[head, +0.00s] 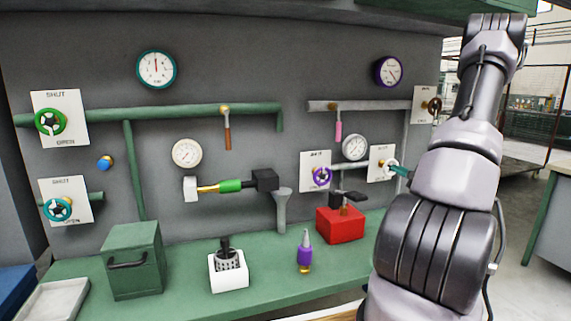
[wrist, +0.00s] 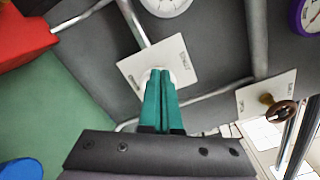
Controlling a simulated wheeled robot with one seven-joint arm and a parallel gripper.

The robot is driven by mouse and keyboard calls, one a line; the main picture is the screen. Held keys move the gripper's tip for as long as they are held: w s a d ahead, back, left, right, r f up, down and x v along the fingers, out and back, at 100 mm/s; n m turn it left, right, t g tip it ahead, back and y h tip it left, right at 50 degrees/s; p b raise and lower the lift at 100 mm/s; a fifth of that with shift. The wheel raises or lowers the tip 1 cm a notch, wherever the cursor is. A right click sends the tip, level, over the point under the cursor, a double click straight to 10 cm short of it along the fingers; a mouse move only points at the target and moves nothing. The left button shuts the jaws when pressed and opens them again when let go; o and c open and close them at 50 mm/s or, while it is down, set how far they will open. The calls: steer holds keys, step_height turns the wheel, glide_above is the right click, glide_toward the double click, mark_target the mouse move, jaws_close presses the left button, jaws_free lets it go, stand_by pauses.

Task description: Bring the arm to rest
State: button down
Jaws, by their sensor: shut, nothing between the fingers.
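My arm (head: 455,180) rises at the right of the head view and hides part of the panel's right side. My gripper (head: 402,171) shows only as teal fingertips at the arm's left edge, close to the white handwheel (head: 389,165) on its white plate (head: 381,150). In the wrist view my gripper (wrist: 161,88) has its two teal fingers pressed together with nothing between them. The tips overlap the white handwheel (wrist: 171,74), mostly hidden behind them. I cannot tell whether they touch it.
A purple handwheel (head: 321,176) and a brown handwheel (head: 435,105) flank the white one. A red box (head: 341,226) with a dark lever, a purple bottle (head: 304,250), a white holder (head: 228,272) and a green box (head: 134,262) stand on the green bench (head: 275,283).

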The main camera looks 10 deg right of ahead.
steer(key=s+a+r+n+g+y, duration=0.1)
steer(key=a+r+n+g+y, duration=0.25)
steer(key=a, duration=0.55)
steer(key=s+a+r+n+g+y, duration=0.25)
steer(key=a+r+n, duration=0.2)
steer(key=a, duration=0.55)
steer(key=a+r+n+g+y, duration=0.3)
steer(key=a+r, duration=0.2)
steer(key=a, duration=0.4)
steer(key=s+a+r+n+h, duration=0.2)
steer(key=s+h, duration=0.1)
steer(key=s, duration=0.3)
steer(key=s+a+r+n+g+h, duration=0.1)
steer(key=s+a+r+n+h, duration=0.1)
steer(key=s, duration=0.5)
steer(key=s+a+r+n+h, duration=0.3)
steer(key=s+r, duration=0.1)
steer(key=s, duration=0.3)
steer(key=shift+s+a+n+g+h, duration=0.2)
steer(key=shift+n+g+h, duration=0.1)
steer(key=shift+n+g, duration=0.1)
